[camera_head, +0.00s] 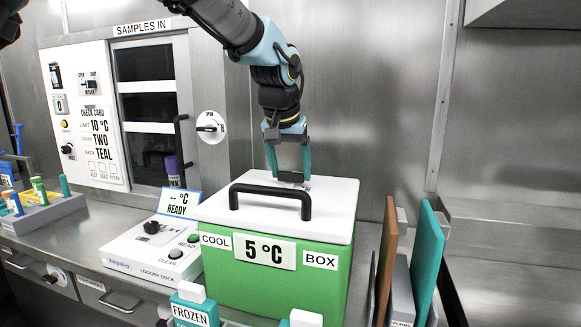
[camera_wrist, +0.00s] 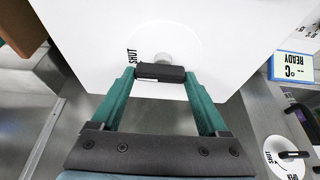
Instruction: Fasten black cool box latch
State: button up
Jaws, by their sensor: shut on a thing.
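The green cool box (camera_head: 263,282) stands on the bench with its white lid (camera_head: 330,205) closed on top. The black latch (camera_head: 291,177) is a short bar at the far part of the lid, behind the black carrying handle (camera_head: 270,192). In the wrist view the latch (camera_wrist: 160,72) sits on a pale round plate with the word SHUT (camera_wrist: 132,57) at its left. My gripper (camera_head: 288,172) points down with its teal fingers at the two ends of the bar, shut on it. The wrist view shows the fingertips (camera_wrist: 160,76) touching both ends. Any OPEN mark is hidden.
The logger dock (camera_head: 150,247) stands left of the box, with a READY display (camera_head: 180,203) behind it. Upright folders (camera_head: 427,255) stand close at the right. The SAMPLES IN cabinet (camera_head: 150,110) is on the back wall. Teal-bodied items (camera_head: 194,308) stand in front.

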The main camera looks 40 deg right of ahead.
dwell(0.4)
jog(key=o, duration=1.2)
jog(key=shift+o, duration=0.2)
jog(key=b+v, duration=0.1)
jog(key=v, duration=1)
jog(key=shift+w+f, duration=0.1)
